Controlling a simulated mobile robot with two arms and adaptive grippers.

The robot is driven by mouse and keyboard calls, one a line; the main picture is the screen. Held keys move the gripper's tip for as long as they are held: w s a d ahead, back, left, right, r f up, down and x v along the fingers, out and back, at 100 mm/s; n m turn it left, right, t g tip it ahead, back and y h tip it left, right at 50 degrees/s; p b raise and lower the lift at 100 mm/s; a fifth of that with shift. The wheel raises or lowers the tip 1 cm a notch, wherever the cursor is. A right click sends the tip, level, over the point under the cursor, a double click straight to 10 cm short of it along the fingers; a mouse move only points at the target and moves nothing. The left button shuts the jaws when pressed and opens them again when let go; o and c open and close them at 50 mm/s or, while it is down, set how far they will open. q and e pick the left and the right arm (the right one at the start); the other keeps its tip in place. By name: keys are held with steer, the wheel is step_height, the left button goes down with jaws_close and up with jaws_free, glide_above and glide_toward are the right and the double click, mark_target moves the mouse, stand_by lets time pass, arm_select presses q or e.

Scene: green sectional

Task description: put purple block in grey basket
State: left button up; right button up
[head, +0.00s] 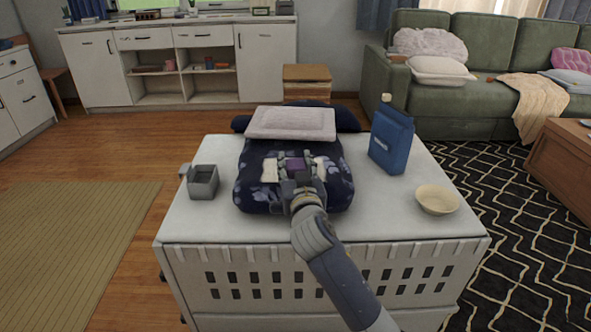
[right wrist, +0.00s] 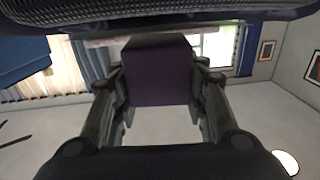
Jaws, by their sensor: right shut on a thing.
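The purple block (head: 296,165) is between the fingers of my right gripper (head: 297,172), over the dark floral cushion in the middle of the white table. The right wrist view also shows the purple block (right wrist: 158,72) clasped by both fingers of the right gripper (right wrist: 160,95). The small grey basket (head: 203,183) stands on the table's left side, to the left of the cushion and apart from the gripper. Its inside looks empty from here. My left gripper is not in view.
A blue bag (head: 391,140) and a cream bowl (head: 437,199) stand at right. Bare tabletop lies between basket and cushion.

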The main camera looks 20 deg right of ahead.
steer(key=shift+f, duration=0.15)
steer(key=shift+f, duration=0.2)
steer(key=o, duration=1.1)
